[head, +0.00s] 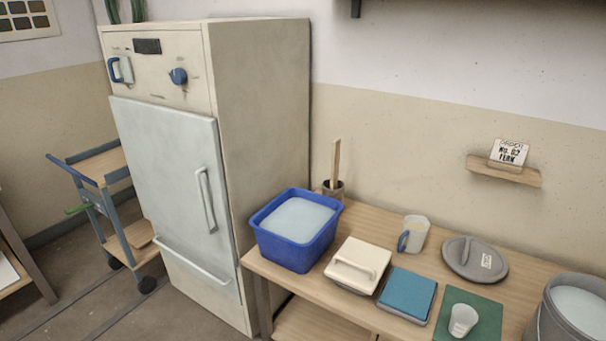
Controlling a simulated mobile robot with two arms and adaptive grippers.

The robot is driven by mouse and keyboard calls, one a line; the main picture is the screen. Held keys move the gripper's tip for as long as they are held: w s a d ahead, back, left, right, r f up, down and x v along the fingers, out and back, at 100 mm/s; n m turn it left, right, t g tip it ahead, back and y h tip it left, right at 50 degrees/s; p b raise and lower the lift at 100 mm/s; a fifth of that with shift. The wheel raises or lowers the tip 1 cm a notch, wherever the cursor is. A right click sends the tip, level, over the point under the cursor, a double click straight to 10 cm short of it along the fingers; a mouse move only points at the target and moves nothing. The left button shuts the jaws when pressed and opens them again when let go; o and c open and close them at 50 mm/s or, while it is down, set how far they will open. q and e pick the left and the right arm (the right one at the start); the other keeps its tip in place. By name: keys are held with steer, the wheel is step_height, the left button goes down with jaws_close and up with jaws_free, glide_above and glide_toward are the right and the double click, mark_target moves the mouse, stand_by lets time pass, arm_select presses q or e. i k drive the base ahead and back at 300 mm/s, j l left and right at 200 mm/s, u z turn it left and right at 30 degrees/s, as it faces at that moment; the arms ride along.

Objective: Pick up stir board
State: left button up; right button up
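A flat wooden board (336,164), which looks like the stir board, stands upright in a small dark pot (334,189). The pot is at the back left of the wooden table (446,254), behind the blue tub (283,253). The board's lower end is hidden inside the pot. Neither of my grippers shows in the head view.
A cream lidded box (345,282), a blue pad (407,292), a mug (415,233), a grey lid (476,258), a cup (462,320) and a grey bucket (575,309) stand on the table. A tall cabinet (265,130) rises at left, beside a cart (108,210).

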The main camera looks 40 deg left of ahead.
mark_target(336, 144)
steer(key=u, duration=0.9)
steer(key=z, duration=1.55)
steer(key=u, duration=1.55)
steer(key=i+j, duration=0.15)
steer(key=i, duration=0.2)
steer(key=i+j, duration=0.15)
steer(key=i, duration=0.2)
